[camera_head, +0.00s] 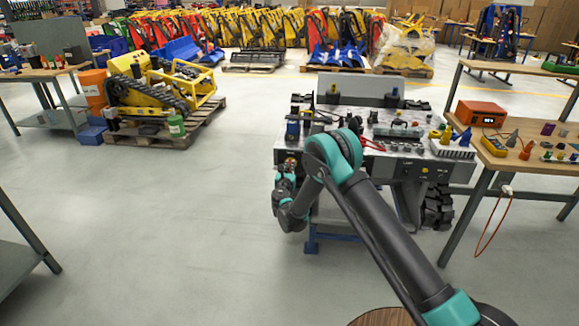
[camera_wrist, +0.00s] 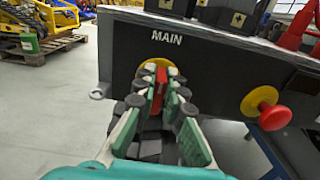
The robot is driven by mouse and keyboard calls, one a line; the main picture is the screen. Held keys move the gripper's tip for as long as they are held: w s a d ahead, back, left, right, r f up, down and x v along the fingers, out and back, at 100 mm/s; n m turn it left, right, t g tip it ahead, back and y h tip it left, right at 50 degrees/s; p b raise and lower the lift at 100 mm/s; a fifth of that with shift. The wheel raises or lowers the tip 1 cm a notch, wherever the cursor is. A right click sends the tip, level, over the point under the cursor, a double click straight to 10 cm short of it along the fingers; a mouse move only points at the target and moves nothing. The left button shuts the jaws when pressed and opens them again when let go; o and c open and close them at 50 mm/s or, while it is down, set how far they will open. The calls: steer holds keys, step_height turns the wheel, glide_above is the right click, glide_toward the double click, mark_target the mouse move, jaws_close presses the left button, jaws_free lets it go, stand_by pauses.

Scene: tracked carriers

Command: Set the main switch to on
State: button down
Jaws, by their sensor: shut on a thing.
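The main switch (camera_wrist: 158,88) is a red handle on a yellow round plate, under the white word MAIN on a dark panel (camera_wrist: 215,58). In the wrist view my gripper (camera_wrist: 160,78) is shut on the red handle, with its teal-padded fingers on both sides. The fingers hide much of the handle and the lower part of the yellow plate. The handle looks close to upright. In the head view my gripper (camera_head: 289,166) is at the left front corner of the carrier (camera_head: 345,150), and the switch is too small there to read.
A red mushroom button (camera_wrist: 274,117) on a yellow base sticks out of the panel to the right. A metal ring (camera_wrist: 98,92) juts out at the panel's left end. A wooden bench (camera_head: 530,150) with tools stands on the right. The floor left of the carrier is clear.

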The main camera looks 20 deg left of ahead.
steer(key=m, duration=0.4)
steer(key=shift+d+m, duration=0.25)
steer(key=shift+m, duration=0.15)
steer(key=shift+w+d+f+m, duration=0.15)
steer(key=shift+f+m, duration=0.1)
steer(key=shift+m, duration=1.9)
steer(key=shift+s+d+f+m, duration=0.1)
steer(key=shift+f+m, duration=0.1)
steer(key=shift+m, duration=1.9)
steer(key=shift+w+d+f+m, duration=0.15)
steer(key=shift+f+m, duration=0.1)
steer(key=shift+m, duration=1.9)
steer(key=shift+s, duration=0.1)
steer(key=c, duration=1.6)
jaws_free()
